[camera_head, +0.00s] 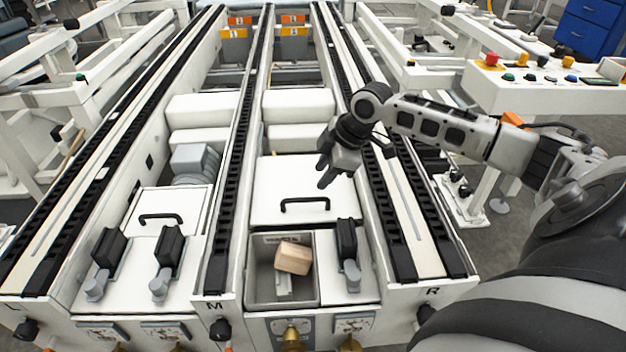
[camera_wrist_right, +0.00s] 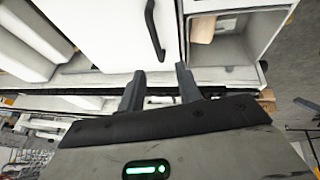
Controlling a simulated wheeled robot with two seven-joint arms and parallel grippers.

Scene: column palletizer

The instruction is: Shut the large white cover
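The large white cover (camera_head: 277,185) lies in the middle lane, with a black bar handle (camera_head: 305,203) near its front edge. In front of it an open grey compartment (camera_head: 256,290) is uncovered. My right gripper (camera_head: 323,172) is above the cover, behind the handle, fingers pointing down. In the right wrist view the gripper (camera_wrist_right: 160,86) has its two fingers apart with nothing between them; the cover (camera_wrist_right: 105,30) and handle (camera_wrist_right: 153,30) show beyond the fingertips, apart from them. My left gripper is not in view.
A tan block (camera_head: 293,257) lies in the open compartment. A black-topped clamp (camera_head: 347,245) stands right of it. A smaller white cover (camera_head: 150,205) with a handle lies in the left lane. Black conveyor rails (camera_head: 400,215) flank the lanes. A button panel (camera_head: 545,85) is at upper right.

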